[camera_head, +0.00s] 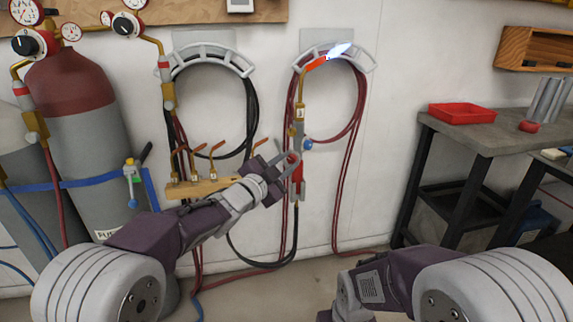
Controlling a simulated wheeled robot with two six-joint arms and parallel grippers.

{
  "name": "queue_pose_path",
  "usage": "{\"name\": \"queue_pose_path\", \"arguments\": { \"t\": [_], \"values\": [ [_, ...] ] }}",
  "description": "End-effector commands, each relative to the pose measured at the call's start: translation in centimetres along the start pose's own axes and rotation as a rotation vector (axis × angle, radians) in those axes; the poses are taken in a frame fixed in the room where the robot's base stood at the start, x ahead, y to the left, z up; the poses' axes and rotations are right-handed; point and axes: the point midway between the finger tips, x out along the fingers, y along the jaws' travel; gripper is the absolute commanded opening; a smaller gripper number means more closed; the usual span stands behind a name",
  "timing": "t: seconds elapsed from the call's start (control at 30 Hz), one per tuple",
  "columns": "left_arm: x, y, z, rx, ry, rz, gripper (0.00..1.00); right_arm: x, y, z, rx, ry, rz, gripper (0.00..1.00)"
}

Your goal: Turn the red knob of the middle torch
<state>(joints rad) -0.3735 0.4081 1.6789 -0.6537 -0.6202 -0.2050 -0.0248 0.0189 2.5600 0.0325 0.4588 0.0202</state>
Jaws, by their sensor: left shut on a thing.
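A brass torch (299,112) with a red lower body stands upright against the wall, slightly right of centre. A flame (336,53), orange at its base and blue-white at its tip, shows at its bent nozzle. A blue knob (308,144) sits on the torch's right side. My left gripper (289,165) reaches the torch's left side and is shut on its red knob, which the fingers mostly hide. Whether the knob is turned cannot be told. My right gripper is out of view; only my right arm shows at the lower right.
Several brass nozzles stand on a wooden rack (188,190) left of the torch. Coiled hoses hang on grey wall hooks (212,50). Gas cylinders (90,145) stand left. A workbench (482,136) with a red tray (462,113) stands right. Hoses cross the floor.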

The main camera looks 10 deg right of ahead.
Motion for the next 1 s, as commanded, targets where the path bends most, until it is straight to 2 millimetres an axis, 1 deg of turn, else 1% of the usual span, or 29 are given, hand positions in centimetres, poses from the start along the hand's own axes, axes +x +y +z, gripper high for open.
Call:
{"name": "queue_pose_path", "arguments": {
  "t": [0.17, 0.7, 1.0],
  "values": [
    [0.0, 0.1, 0.2, 0.113, 0.002, -0.001, 0.0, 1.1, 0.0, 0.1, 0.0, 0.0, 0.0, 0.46],
    [0.0, 0.1, 0.1, 0.58, 0.001, -0.002, 0.0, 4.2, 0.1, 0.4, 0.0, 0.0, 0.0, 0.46],
    [0.0, 0.0, 0.1, 0.748, 0.0, 0.0, 0.0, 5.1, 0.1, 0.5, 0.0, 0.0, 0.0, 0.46]
  ]
}}
